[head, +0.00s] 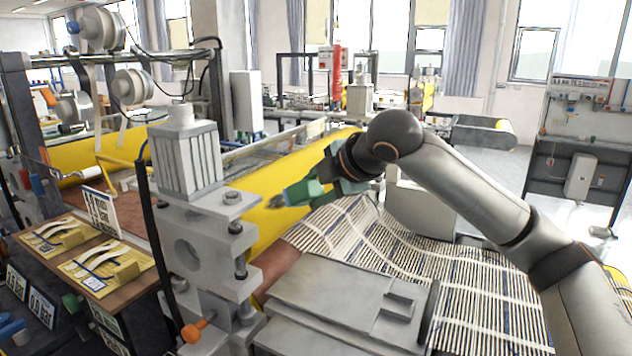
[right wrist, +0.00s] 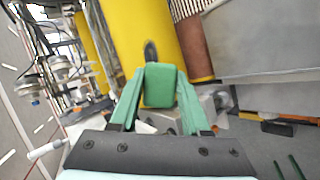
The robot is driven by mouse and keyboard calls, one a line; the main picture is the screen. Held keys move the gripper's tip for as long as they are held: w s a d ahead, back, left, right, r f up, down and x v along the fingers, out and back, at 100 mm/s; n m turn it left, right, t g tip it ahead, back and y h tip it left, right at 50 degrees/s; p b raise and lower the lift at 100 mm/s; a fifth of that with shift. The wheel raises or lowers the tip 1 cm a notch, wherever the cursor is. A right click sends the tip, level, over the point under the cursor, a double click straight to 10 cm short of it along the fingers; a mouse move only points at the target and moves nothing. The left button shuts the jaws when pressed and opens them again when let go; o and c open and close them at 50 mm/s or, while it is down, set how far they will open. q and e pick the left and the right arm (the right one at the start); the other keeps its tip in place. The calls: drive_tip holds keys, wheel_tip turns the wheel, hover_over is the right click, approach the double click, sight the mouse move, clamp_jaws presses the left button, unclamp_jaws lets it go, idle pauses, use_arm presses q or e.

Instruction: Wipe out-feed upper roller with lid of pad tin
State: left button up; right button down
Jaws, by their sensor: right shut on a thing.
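The upper roller, a large yellow cylinder (head: 262,222), runs behind the grey bearing post and also fills the upper middle of the right wrist view (right wrist: 150,22). The piece shows as a narrow dark shape in the right wrist view (right wrist: 150,53), in front of the yellow surface. I cannot tell whether it touches. My left gripper is not in view.
A reddish-brown roller (right wrist: 194,48) lies beside the yellow one. The grey bearing post (head: 190,240) stands left of my gripper. A slatted mesh (head: 400,250) spreads right, below my arm. A grey housing (head: 345,290) is in front. A side table holds yellow pads (head: 105,265).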

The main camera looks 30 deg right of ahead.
sight(292, 198)
drive_tip(key=shift+w+a+f, duration=0.25)
drive_tip(key=shift+w+a+f+b, duration=0.55)
drive_tip(key=shift+w+f+b, duration=0.05)
drive_tip(key=shift+w, duration=0.3)
drive_tip(key=shift+w+a+f+b, duration=0.55)
drive_tip(key=shift+w+f, duration=0.05)
drive_tip(key=shift+w, duration=0.25)
drive_tip(key=shift+w+a+f+p, duration=0.45)
drive_tip(key=shift+w+f+p, duration=0.05)
drive_tip(key=shift+w, duration=0.25)
drive_tip(key=w+d+p, duration=0.2)
drive_tip(key=w+d, duration=0.2)
drive_tip(key=d, duration=0.3)
idle(0.4)
